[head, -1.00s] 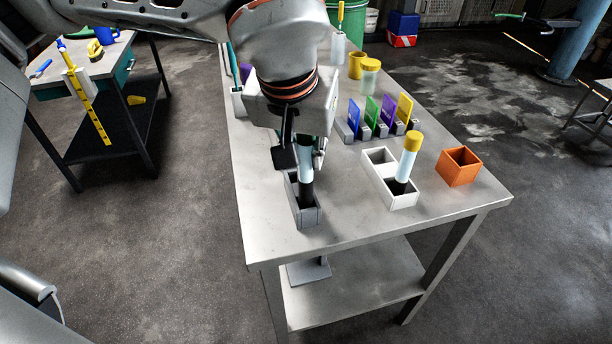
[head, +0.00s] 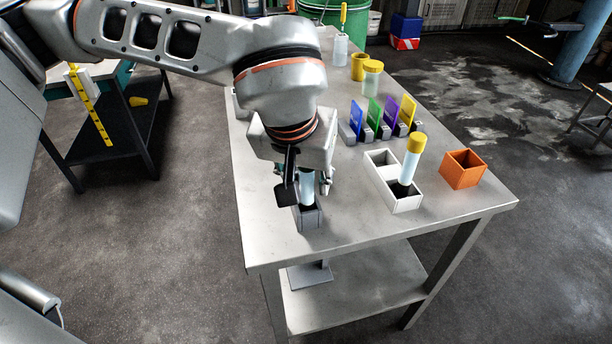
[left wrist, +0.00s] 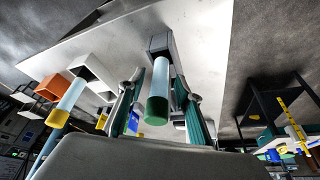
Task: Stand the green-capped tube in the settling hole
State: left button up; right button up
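The clear, pale blue tube (head: 306,190) stands between the fingers of my left gripper (head: 306,186) in the head view. Its lower end is inside the grey box-shaped holder (head: 309,216) near the table's front left corner. Its green cap (left wrist: 157,109) shows in the left wrist view, nearest the camera, and the tube (left wrist: 160,86) runs away from it to the grey holder (left wrist: 159,43). The two fingers stand apart on either side of the tube, with a gap visible. The hole's inside is hidden. My right gripper is not in view.
A white two-compartment box (head: 379,174) holds a yellow-capped tube (head: 411,161) to the right. An orange box (head: 462,169) stands near the right edge. A rack with several colored plates (head: 381,122) and a yellow-lidded jar (head: 372,79) stand behind. The table's front is clear.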

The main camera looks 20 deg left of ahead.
pick_arm(q)
jog(key=shift+r, duration=0.15)
jog(key=shift+r, duration=0.3)
jog(key=p+v, duration=0.2)
jog(key=v, duration=0.9)
jog(key=shift+s+r, duration=0.25)
jog(key=shift+s, duration=0.05)
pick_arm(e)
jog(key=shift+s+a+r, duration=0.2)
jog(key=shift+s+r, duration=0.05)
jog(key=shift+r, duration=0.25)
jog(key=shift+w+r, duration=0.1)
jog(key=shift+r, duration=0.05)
